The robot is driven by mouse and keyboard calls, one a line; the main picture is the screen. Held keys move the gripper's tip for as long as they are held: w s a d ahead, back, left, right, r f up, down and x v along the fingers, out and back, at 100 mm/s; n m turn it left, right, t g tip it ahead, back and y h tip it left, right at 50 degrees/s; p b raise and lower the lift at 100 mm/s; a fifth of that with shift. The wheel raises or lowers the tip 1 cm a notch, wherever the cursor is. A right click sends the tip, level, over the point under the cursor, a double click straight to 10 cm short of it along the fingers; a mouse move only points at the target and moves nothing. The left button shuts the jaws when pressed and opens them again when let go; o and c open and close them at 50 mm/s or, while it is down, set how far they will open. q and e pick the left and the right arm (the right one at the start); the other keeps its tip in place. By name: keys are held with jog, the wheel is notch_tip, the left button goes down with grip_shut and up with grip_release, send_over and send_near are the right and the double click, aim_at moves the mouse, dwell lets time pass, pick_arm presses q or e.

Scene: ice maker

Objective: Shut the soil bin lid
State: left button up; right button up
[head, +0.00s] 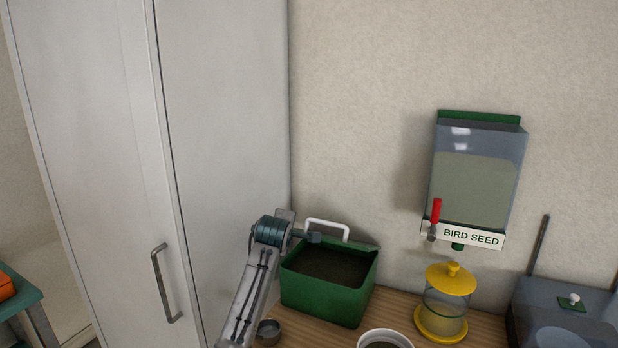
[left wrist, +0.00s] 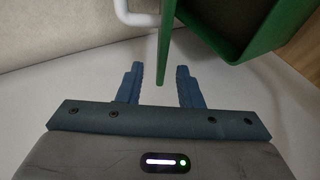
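The green soil bin (head: 321,296) stands open on the wooden counter against the wall, with dark soil inside. Its lid (head: 362,247) is raised at the bin's back edge, seen nearly edge-on, with a white handle (head: 326,223) above it. In the left wrist view the green lid (left wrist: 166,42) is a thin upright slab, with the white handle (left wrist: 136,18) on its left and the bin (left wrist: 233,50) on its right. My left gripper (head: 314,237) is open; its fingertips (left wrist: 158,72) lie on either side of the lid's edge, contact unclear. My right gripper is out of view.
A tall white cabinet (head: 222,130) stands close at left. A small grey cup (head: 268,330), a white-rimmed pot (head: 386,334) and a yellow-topped feeder (head: 446,304) stand around the bin. A bird seed dispenser (head: 478,180) hangs on the wall at right.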

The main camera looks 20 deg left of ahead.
pick_arm(q)
jog(key=p+v, duration=0.3)
jog(key=v, duration=0.1)
jog(key=shift+s+r, duration=0.15)
jog(key=shift+s, duration=0.15)
